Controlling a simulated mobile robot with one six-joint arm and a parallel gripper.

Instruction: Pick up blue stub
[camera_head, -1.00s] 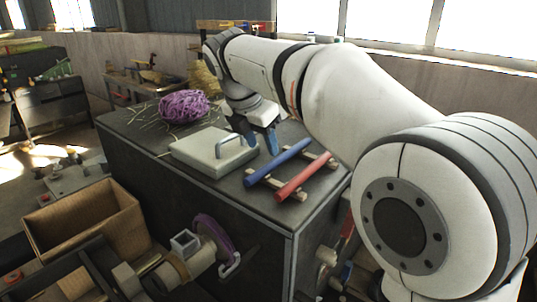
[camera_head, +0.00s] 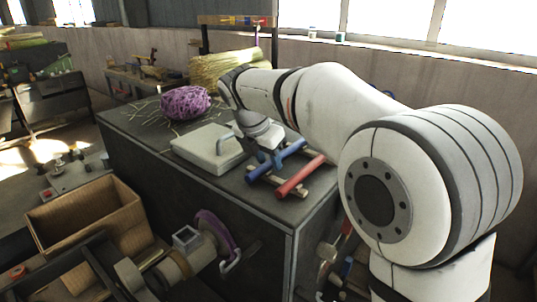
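The blue stub (camera_head: 290,151) lies on a small wooden rack (camera_head: 308,187) on top of the dark cabinet. The red stub (camera_head: 300,175) lies beside it on the same rack, to its right. My gripper (camera_head: 270,159) points down at the middle of the blue stub and covers part of it. The fingers are at the stub's height, but their blue colour blends with it. I cannot tell whether they are closed on it. The stub still appears to rest on the rack.
A pale flat box with a handle (camera_head: 206,152) stands left of the rack, close to my gripper. A purple netted bundle (camera_head: 185,102) and loose straw lie farther back on the cabinet (camera_head: 150,165). An open cardboard box (camera_head: 88,213) stands in front on the left.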

